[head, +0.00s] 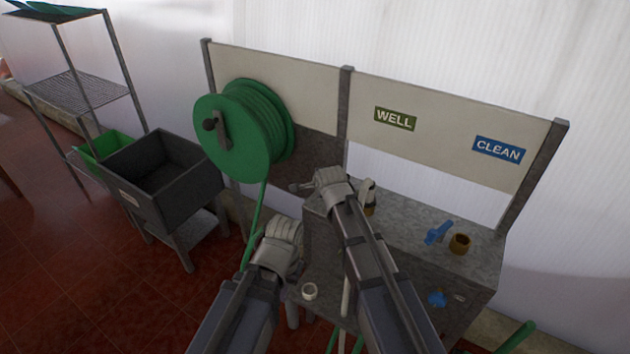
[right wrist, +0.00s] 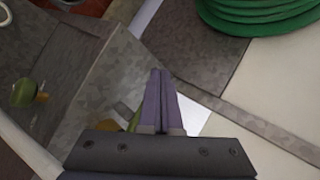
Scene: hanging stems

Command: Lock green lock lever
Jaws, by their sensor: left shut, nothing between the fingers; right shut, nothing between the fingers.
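A small green lever or knob with a brass part (right wrist: 28,93) shows at the left of the right wrist view, on the grey bench. Another green piece (right wrist: 134,121) shows just left of my right gripper (right wrist: 161,72) and is partly hidden by it; I cannot tell which is the lock lever. My right gripper is shut and empty, its fingers over the bench.
A blue lever (head: 438,233), a brass fitting (head: 460,243) and a blue knob (head: 437,298) sit at the bench's right, below the CLEAN sign (head: 498,150). A green hose reel (head: 240,130) hangs at the left. A dark sink (head: 165,175) stands further left.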

